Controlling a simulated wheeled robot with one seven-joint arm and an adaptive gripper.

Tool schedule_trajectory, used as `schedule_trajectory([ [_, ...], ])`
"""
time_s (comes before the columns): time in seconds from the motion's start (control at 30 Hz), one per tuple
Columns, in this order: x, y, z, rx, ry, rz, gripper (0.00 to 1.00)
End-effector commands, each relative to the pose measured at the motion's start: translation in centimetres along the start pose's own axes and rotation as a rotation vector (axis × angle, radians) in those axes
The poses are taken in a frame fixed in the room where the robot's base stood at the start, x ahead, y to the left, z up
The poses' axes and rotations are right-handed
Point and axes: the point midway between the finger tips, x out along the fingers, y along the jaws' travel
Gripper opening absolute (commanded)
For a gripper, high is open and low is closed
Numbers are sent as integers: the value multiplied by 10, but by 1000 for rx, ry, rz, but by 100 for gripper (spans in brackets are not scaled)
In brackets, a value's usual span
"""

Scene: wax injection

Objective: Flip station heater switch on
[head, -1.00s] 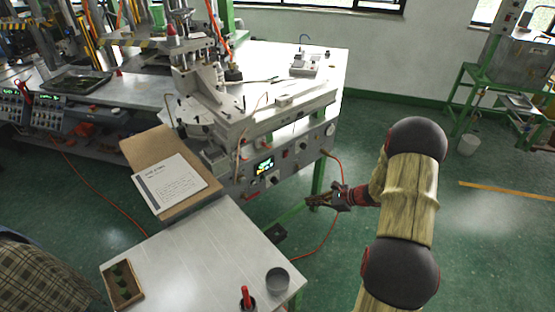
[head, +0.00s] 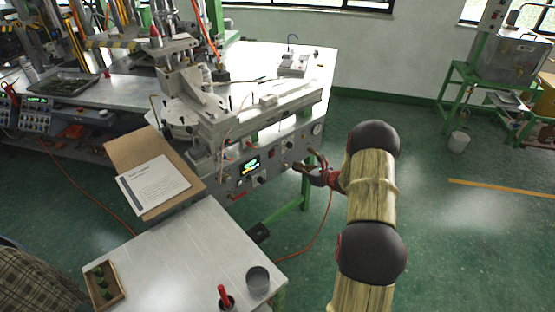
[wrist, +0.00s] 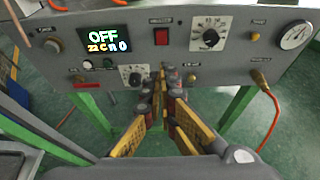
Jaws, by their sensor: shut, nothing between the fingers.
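The station's grey control panel (wrist: 230,68) faces my gripper in the wrist view; it also shows in the head view (head: 222,184). The label is too small to read surely, and the switch's position is unclear. The lit display (wrist: 104,38) to its left reads OFF with smaller digits below. My gripper (wrist: 173,72) is shut and empty, its fingertips near the panel's lower edge, below the switch. In the head view my gripper (head: 299,167) is at the panel's right part. Contact cannot be told.
A black dial (wrist: 210,38) is right of the switch, and another dial (wrist: 135,77) lies left of the fingertips. A gauge (wrist: 295,35) and orange hose (wrist: 272,125) are at the right. Green legs stand below. A small table (head: 185,255) stands in front of the station.

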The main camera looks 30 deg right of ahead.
Motion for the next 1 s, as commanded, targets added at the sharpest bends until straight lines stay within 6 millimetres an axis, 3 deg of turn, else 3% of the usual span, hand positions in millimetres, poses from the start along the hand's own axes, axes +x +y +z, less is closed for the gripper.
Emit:
schedule_trajectory([
  [0.27, 23, 1, -2, -1, 1, 2, 0],
  [0.67, 101, 1, -3, -2, 0, 3, 0],
  [1.0, 132, 1, 18, -2, 1, 1, 0],
])
